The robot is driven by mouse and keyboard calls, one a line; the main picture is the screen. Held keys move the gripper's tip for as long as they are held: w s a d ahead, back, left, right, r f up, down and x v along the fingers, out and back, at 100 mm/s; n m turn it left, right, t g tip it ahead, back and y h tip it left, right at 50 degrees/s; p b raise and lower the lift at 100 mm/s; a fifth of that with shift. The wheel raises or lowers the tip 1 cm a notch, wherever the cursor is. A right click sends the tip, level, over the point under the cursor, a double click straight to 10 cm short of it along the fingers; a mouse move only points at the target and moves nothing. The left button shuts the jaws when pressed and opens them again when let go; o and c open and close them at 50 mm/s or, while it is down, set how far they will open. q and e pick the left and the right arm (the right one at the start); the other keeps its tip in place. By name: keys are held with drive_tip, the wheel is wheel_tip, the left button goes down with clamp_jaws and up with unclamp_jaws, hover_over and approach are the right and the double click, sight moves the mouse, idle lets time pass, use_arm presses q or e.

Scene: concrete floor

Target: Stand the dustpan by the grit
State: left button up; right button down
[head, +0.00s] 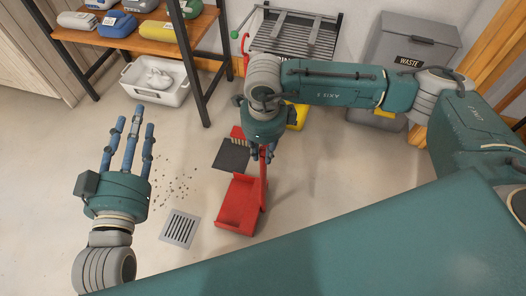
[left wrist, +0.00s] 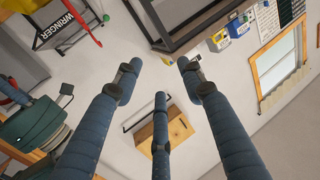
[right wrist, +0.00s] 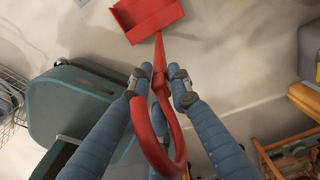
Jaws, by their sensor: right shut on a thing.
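The red dustpan (head: 236,208) is below my right gripper (head: 265,155), close to the right of the grit and the floor drain. My right gripper is shut on its long handle. In the right wrist view the fingers (right wrist: 160,82) close around the handle beside its red loop (right wrist: 150,145), and the pan (right wrist: 148,16) lies beyond. Whether the pan touches the floor I cannot tell. The grit (head: 175,187) is scattered on the floor between the two grippers. My left gripper (head: 137,122) is open and empty above the floor; its spread fingers also show in the left wrist view (left wrist: 160,85).
A floor drain (head: 180,228) lies just below the grit. A dark, flat piece (head: 231,155) with red behind it is beside the dustpan. A white tub (head: 156,85) stands under the shelf; a grey waste bin (head: 408,55) stands at the back right.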

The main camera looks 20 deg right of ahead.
sight(263, 147)
use_arm(q)
drive_tip(key=shift+r, duration=0.3)
use_arm(e)
drive_tip(key=c, duration=1.6)
unclamp_jaws()
use_arm(q)
drive_tip(key=shift+r, duration=0.3)
use_arm(e)
wheel_tip(263, 147, up, 5)
drive_tip(key=shift+r+p, duration=0.15)
drive_tip(key=shift+p, duration=0.65)
wheel_tip(263, 147, up, 6)
drive_tip(key=shift+s+p, duration=0.15)
drive_tip(key=shift+p, duration=0.5)
use_arm(q)
drive_tip(key=s+a+f+g+y, duration=0.1)
drive_tip(key=s+a+f+g, duration=0.1)
drive_tip(key=f, duration=0.6)
drive_tip(key=s+a+f+g+y, duration=0.1)
drive_tip(key=s+a+f+g, duration=0.1)
drive_tip(key=s+f+g, duration=0.3)
drive_tip(key=shift+s+f+g, duration=0.2)
drive_tip(key=shift+f+g, duration=0.3)
drive_tip(key=shift+f, duration=0.9)
use_arm(e)
drive_tip(key=shift+r, duration=0.45)
